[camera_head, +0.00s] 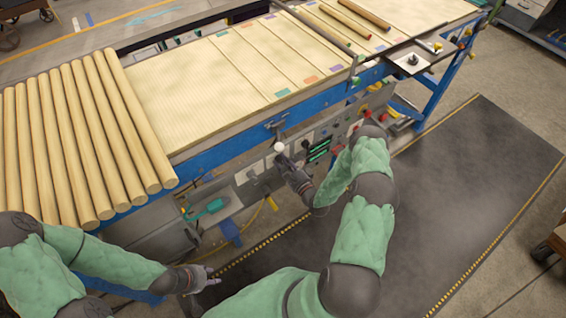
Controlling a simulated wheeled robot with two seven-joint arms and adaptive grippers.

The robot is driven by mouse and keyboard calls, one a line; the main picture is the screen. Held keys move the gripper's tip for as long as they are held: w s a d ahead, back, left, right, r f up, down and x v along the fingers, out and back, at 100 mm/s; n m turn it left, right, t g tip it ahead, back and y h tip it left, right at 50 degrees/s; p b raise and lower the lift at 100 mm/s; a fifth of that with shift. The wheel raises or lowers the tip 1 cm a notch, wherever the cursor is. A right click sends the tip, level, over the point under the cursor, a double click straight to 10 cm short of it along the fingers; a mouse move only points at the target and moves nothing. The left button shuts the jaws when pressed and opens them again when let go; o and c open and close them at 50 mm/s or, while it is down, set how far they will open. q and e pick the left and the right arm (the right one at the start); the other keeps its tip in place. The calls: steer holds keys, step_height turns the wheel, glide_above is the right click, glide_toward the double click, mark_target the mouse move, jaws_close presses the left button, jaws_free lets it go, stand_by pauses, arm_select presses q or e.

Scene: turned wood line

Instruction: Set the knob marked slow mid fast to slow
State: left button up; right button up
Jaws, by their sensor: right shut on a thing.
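The control panel (318,140) runs along the blue front side of the line, with several knobs, switches and small plates. Its lettering is too small to read, so the slow mid fast marks and the pointer position cannot be made out. My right gripper (283,164) is at the panel's front, just below a white ball-ended lever (279,147). It is shut on a small control there, apparently a knob, which the fingers mostly hide. My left gripper (209,276) is low at the left, away from the panel, with its fingers apart and nothing between them.
Several turned wood rods (85,150) lie side by side on the left of the line. A slatted bed (215,80) with coloured tabs lies beyond the panel. A teal-handled control (208,209) sits left of my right gripper. A dark floor mat (480,190) is clear at the right.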

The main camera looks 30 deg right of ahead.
steer(key=shift+d+n, duration=0.2)
steer(key=shift+n, duration=0.1)
stand_by(0.5)
steer(key=n+b, duration=0.2)
steer(key=n, duration=0.2)
steer(key=shift+n, duration=0.3)
steer(key=n+b, duration=0.1)
steer(key=n, duration=0.2)
steer(key=shift+b, duration=0.4)
steer(key=shift+w+d+r+n+b, duration=0.1)
steer(key=shift+n+b, duration=0.2)
steer(key=shift+n, duration=0.6)
steer(key=shift+r+n+b, duration=0.1)
steer(key=shift+n+b, duration=0.2)
steer(key=shift+n, duration=0.6)
steer(key=o, duration=1.1)
steer(key=shift+o, duration=0.2)
